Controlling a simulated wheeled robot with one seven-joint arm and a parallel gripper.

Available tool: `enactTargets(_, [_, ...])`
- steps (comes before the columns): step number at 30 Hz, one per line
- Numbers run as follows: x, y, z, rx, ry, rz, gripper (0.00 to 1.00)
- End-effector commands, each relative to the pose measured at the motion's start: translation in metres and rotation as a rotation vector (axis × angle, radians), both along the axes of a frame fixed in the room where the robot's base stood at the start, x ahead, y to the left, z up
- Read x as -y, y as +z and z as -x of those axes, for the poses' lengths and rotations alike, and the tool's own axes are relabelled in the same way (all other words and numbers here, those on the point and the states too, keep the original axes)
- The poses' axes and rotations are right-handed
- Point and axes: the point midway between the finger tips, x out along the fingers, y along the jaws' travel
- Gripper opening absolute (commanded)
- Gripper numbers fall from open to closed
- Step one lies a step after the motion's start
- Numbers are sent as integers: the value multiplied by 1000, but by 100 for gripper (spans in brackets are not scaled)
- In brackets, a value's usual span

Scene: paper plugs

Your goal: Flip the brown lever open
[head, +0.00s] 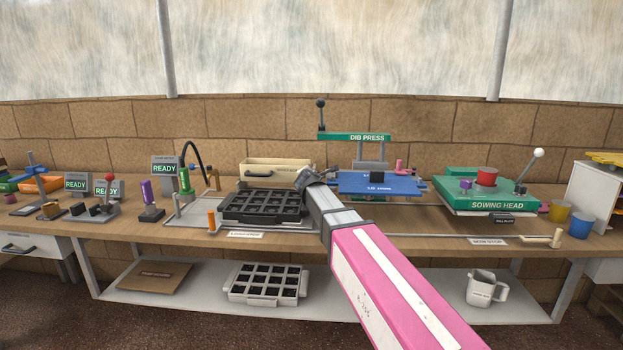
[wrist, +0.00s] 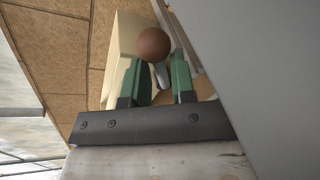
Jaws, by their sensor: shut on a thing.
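The brown lever has a round brown ball knob (wrist: 154,44) on a short grey stem. In the wrist view it stands between the green fingers of my gripper (wrist: 161,72). The fingers are shut on the stem just below the ball. In the head view my gripper (head: 308,178) is at the back middle of the bench, by the right end of a cream box (head: 270,172). The brown lever cannot be made out there, and my arm covers part of that area. The lever's base is hidden in both views.
A black cell tray (head: 262,206) lies left of my arm. The blue plate (head: 378,184) of the dib press is close on the right. The green sowing head (head: 487,196) stands farther right. A tall black curved tube (head: 194,158) rises on the left.

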Motion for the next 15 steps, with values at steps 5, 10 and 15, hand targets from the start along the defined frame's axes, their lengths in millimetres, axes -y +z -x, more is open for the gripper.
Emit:
enactTargets(5, [0,3,0,-1,-4,53,0])
enactTargets(10, [-2,6,-1,-4,-4,157,0])
enactTargets(15, [-7,10,-1,-8,-4,304,0])
